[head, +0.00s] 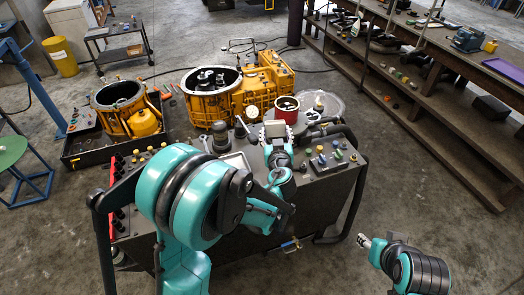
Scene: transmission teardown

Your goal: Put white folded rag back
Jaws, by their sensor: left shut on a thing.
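My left arm reaches over the dark cart, and my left gripper (275,134) is at the cart's far side, beside a red-rimmed round container. The gripper is shut on a small pale thing that looks like the white folded rag (275,128); fingers and rag are hard to tell apart at this size. My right gripper (364,241) is low at the right, apart from the cart and over the floor. It is too small to tell whether its fingers are open.
The dark cart (270,212) carries a control panel with coloured knobs (330,157) and a red-rimmed container (287,107). Yellow transmission housings (255,85) stand behind it. A long shelved bench (440,110) runs along the right. The floor (420,190) between cart and bench is clear.

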